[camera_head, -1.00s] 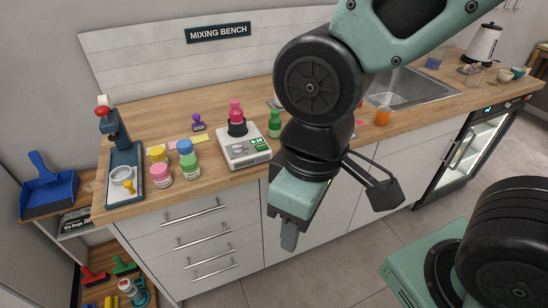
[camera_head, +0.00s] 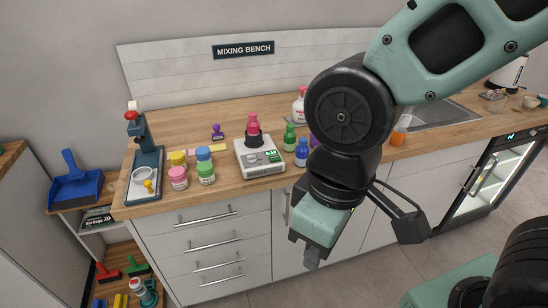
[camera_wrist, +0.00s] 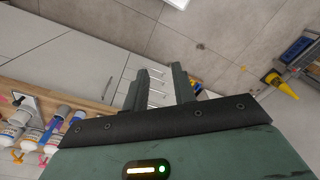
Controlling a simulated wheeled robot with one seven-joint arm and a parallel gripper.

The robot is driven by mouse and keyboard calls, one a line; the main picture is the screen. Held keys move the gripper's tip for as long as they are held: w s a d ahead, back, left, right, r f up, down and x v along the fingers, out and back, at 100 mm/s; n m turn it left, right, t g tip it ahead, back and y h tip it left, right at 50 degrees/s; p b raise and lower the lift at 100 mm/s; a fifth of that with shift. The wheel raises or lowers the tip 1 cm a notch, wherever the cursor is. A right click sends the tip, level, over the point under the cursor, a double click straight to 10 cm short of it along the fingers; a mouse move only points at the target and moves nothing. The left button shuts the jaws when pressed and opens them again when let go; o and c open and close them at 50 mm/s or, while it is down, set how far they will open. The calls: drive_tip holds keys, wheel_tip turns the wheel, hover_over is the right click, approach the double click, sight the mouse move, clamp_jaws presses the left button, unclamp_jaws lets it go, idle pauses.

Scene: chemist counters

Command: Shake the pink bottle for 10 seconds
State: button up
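The pink bottle (camera_head: 253,124) stands upright in the dark round holder (camera_head: 254,139) on top of a white device (camera_head: 261,162) with a green display, on the wooden counter. My gripper (camera_head: 312,258) hangs in front of the counter, below its top and to the right of the device, well apart from the bottle. In the wrist view my gripper's two fingers (camera_wrist: 162,88) are spread with nothing between them. They point toward the drawers and floor. I cannot make out the pink bottle for sure in the wrist view.
Left of the device stand small jars with pink (camera_head: 178,178), yellow, blue and green lids, and a press-like stand (camera_head: 147,160). A green bottle (camera_head: 290,138) and a blue bottle (camera_head: 302,153) stand to its right. An orange cup (camera_head: 400,133) is beside the sink.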

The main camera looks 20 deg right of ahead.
clamp_jaws()
idle(1.4)
